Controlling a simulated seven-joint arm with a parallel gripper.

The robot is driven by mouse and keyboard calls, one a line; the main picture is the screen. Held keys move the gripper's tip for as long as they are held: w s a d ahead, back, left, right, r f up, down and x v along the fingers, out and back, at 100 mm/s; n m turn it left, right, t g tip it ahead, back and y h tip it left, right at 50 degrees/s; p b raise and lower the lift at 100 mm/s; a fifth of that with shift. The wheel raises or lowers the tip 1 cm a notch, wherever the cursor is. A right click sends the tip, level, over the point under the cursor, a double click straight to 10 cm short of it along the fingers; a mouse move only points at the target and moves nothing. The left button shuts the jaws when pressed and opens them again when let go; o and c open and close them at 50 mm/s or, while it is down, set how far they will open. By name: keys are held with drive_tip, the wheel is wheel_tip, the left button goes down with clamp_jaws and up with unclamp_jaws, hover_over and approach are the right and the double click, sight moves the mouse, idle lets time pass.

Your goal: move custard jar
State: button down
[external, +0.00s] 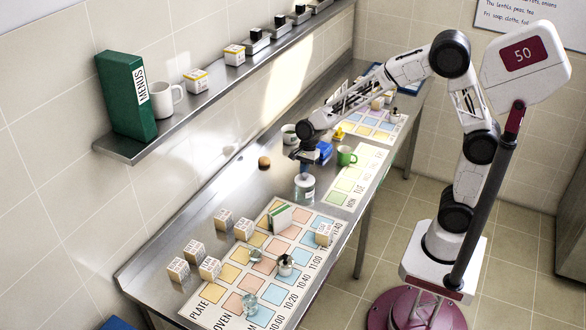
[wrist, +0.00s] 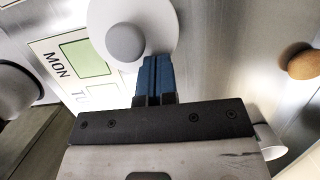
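A clear jar with a pale label and a white lid (external: 305,188) stands on the steel counter between two printed charts. I take it for the custard jar, but its label is too small to read. In the wrist view its round white lid (wrist: 165,22) has a grey knob (wrist: 125,42). My gripper (external: 304,171) points down just above the jar. In the wrist view my blue fingers (wrist: 157,62) are together, beside the knob and over the lid's edge. No gap or held thing shows between them. I cannot tell whether they touch the lid.
A wall shelf (external: 215,85) runs above the counter.

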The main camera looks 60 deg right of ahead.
sight(299, 180)
drive_tip(key=shift+a, duration=3.2)
drive_tip(key=shift+d, duration=0.15)
drive_tip(key=shift+d, duration=1.8)
drive_tip(key=v, duration=1)
